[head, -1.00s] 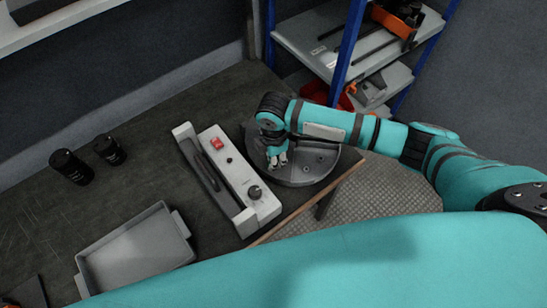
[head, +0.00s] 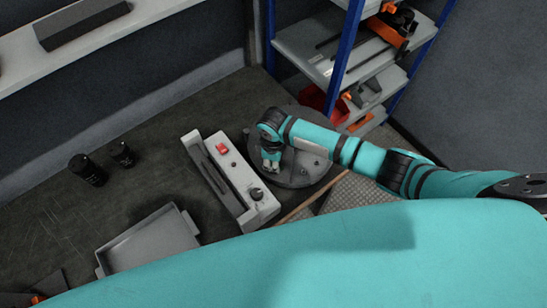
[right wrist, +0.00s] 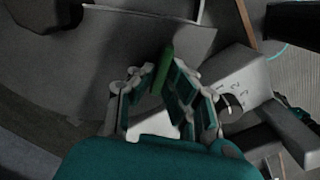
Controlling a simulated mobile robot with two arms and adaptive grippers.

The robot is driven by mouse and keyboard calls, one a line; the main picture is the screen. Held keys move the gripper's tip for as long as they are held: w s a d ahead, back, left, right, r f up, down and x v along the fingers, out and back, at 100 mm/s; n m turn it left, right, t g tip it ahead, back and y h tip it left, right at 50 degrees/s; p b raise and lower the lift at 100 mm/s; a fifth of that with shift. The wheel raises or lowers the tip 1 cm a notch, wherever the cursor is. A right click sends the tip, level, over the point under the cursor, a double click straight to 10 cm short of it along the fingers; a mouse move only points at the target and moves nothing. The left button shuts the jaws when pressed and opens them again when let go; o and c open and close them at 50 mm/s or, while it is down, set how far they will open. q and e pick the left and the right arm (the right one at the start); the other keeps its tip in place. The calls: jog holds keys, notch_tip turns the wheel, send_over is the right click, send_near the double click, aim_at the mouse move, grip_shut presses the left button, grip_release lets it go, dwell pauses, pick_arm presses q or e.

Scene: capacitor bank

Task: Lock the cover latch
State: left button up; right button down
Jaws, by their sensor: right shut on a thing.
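My right gripper (head: 271,166) reaches down over a round dark-grey base (head: 310,170) in the head view. In the right wrist view its two fingers (right wrist: 164,82) are closed on a narrow green bar (right wrist: 166,66), which sticks out beyond the fingertips. The green bar looks like a latch handle, but its mounting is hidden by the fingers. A grey block marked with numbers (right wrist: 238,82) is to the right of the fingers. The latch itself cannot be made out in the head view. My left gripper is not in view.
A white control box (head: 243,180) with a red switch (head: 222,148) and black knob (head: 256,194) stands left of the base. A grey tray (head: 150,242) and two black cylinders (head: 88,170) (head: 122,154) are farther left. A blue-post shelf (head: 340,60) stands behind.

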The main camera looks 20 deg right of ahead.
jog(key=m+p, duration=0.1)
jog(key=m, duration=0.1)
jog(key=m+p, duration=0.1)
jog(key=shift+r+m+p, duration=0.2)
jog(key=shift+m+p, duration=0.1)
jog(key=shift+m, duration=0.1)
jog(key=shift+w+d+f+m+p, duration=0.1)
jog(key=shift+m+p, duration=0.45)
jog(key=shift+m, duration=0.3)
jog(key=shift+w+d+f+m+p, duration=0.1)
jog(key=shift+m+p, duration=0.4)
jog(key=shift+m, duration=0.35)
jog(key=c, duration=1.4)
grip_release()
jog(key=shift+o, duration=0.2)
jog(key=shift+r, duration=0.25)
notch_tip(320, 180, up, 12)
jog(key=shift+f, duration=0.2)
